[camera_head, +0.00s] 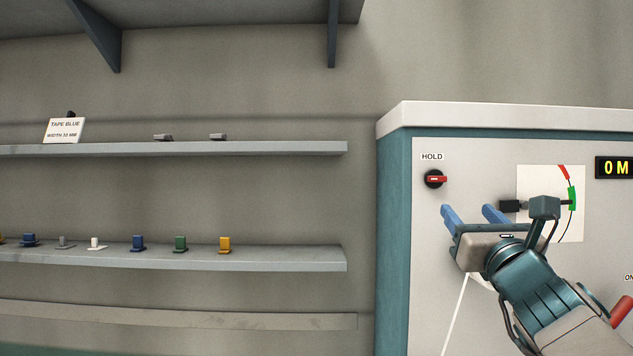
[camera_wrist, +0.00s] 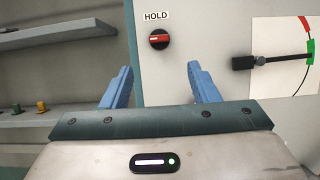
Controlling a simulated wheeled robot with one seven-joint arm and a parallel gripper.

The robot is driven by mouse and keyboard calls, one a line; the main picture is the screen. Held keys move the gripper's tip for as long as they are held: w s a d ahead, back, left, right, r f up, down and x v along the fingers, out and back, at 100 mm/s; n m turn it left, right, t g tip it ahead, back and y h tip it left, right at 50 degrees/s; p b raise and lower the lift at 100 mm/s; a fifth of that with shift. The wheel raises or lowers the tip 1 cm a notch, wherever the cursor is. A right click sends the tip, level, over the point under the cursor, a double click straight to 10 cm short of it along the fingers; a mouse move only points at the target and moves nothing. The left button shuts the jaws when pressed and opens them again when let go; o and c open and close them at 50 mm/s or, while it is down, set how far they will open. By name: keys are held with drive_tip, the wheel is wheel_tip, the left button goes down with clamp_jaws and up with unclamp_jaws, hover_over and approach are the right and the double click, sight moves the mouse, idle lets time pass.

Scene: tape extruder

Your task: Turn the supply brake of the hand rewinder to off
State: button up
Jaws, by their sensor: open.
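A black round knob with a red handle (camera_head: 435,179) is on the pale front panel of the machine (camera_head: 425,250), under a label reading HOLD. Its handle lies about level, with a white mark at its left end in the wrist view (camera_wrist: 159,39). No label I can read says supply brake. My gripper (camera_head: 468,209) is open and empty, its blue fingers pointing toward the panel below and right of the knob. In the wrist view my gripper (camera_wrist: 159,72) has its fingers to either side below the knob, apart from it.
A gauge with a black pointer arm (camera_head: 510,205) on a white card (camera_head: 545,178) stands right of the knob. A red handle (camera_head: 622,312) shows at the right edge beside a cut-off label. Shelves (camera_head: 220,259) with small coloured pieces are on the left wall.

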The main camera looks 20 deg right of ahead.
sight(439, 181)
drive_tip(key=p+x, duration=0.4)
drive_tip(key=x, duration=0.9)
drive_tip(key=shift+a+f, duration=0.1)
drive_tip(key=c, duration=1)
